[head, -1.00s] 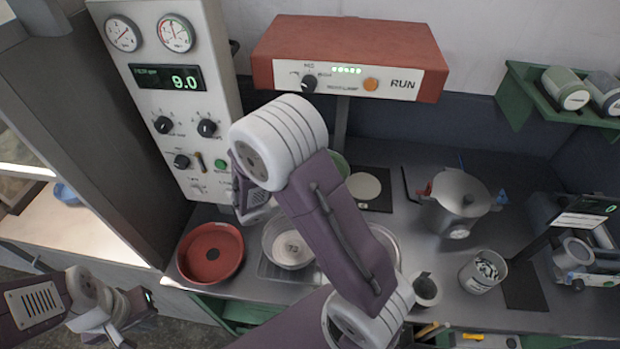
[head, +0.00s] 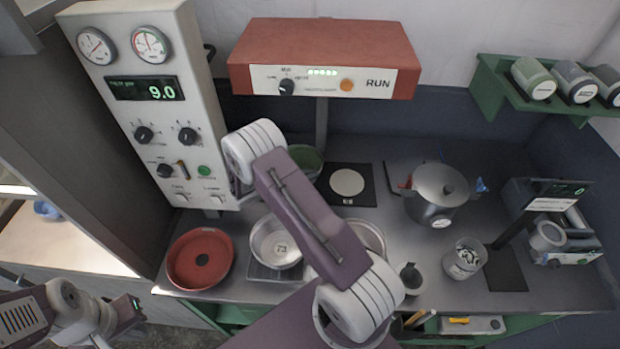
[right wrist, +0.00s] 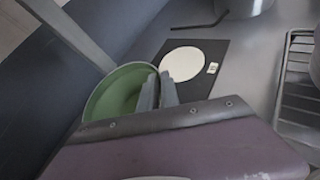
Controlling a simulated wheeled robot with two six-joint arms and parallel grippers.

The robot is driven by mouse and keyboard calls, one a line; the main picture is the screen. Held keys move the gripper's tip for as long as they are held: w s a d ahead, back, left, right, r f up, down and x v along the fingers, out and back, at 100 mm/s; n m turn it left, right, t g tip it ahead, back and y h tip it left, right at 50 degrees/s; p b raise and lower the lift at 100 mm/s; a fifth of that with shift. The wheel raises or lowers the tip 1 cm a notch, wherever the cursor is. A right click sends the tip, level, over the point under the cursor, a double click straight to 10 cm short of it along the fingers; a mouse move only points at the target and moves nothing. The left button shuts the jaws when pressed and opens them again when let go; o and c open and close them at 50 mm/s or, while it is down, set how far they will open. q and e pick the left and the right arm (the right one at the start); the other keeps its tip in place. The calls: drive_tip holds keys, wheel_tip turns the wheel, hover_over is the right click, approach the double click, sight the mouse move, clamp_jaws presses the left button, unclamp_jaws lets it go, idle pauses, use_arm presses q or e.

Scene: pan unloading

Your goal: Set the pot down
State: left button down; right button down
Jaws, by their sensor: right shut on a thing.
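A round green pot (right wrist: 118,95) is between the fingers of my right gripper (right wrist: 158,92) in the right wrist view, gripped at its near right rim. In the head view the green pot (head: 306,160) shows partly behind my right arm, left of a black mat (head: 364,197) with a pale disc (head: 347,182). The pot is beside the mat, not over the disc. Whether its base touches the counter I cannot tell. My right gripper is hidden by the arm in the head view. My left gripper (head: 128,312) is low at the left, away from the pot; its fingers are unclear.
A red pan (head: 200,285) and a silver pan (head: 275,243) stand at the counter's front left. A lidded metal pot (head: 440,190) and a metal cup (head: 464,260) stand right of the mat. A red box (head: 322,50) marked RUN overhangs the back. A gauge panel (head: 150,120) stands left.

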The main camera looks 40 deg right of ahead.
drive_tip(key=shift+f, duration=1.25)
drive_tip(key=c, duration=1.6)
unclamp_jaws()
drive_tip(key=shift+r, duration=0.15)
drive_tip(key=shift+w+a, duration=0.1)
drive_tip(key=shift+a, duration=0.25)
drive_tip(key=b+v, duration=0.1)
drive_tip(key=v, duration=0.6)
drive_tip(key=shift+d+r+b, duration=0.1)
drive_tip(key=shift+r+b, duration=0.05)
drive_tip(key=shift+b, duration=0.2)
